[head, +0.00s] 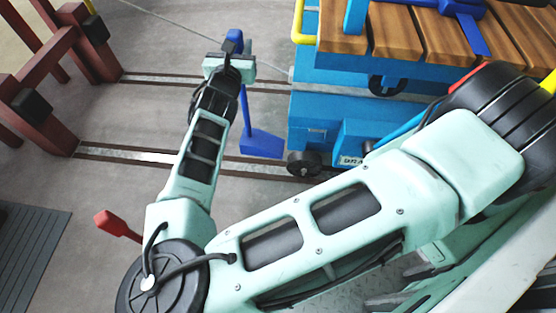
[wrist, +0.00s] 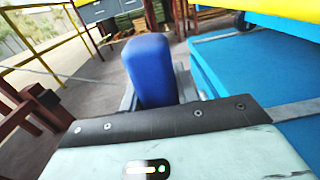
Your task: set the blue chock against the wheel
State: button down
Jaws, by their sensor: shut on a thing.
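My gripper (head: 234,58) is shut on the upper end of the blue chock's long handle. The chock's wedge (head: 262,144) hangs at the lower end of the handle, over or at the near rail. It is just left of the cart's small dark wheel (head: 305,163). A narrow gap seems to show between them; I cannot tell whether the wedge rests on the rail. In the wrist view the blue handle grip (wrist: 150,70) stands up between the fingers. The wedge and wheel are hidden there.
The blue cart (head: 312,118) with wooden slats (head: 400,35) stands right of the chock. Two rails (head: 140,155) run left to dark red buffer stops (head: 45,85) with black pads. A red-ended handle (head: 115,225) shows near my arm. Open floor lies left of the gripper.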

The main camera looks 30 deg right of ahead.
aim_at(245, 98)
jog(key=f+b, duration=0.3)
jog(key=f, duration=0.2)
jog(key=f+b, duration=0.2)
jog(key=f, duration=0.4)
jog(key=f+b, duration=0.3)
jog(key=f, duration=0.3)
jog(key=shift+w+d+b, duration=0.1)
jog(key=shift+w+b, duration=0.25)
jog(key=shift+f, duration=0.15)
jog(key=c, duration=1)
grip_release()
jog(key=shift+f, duration=0.15)
jog(key=shift+c, duration=0.2)
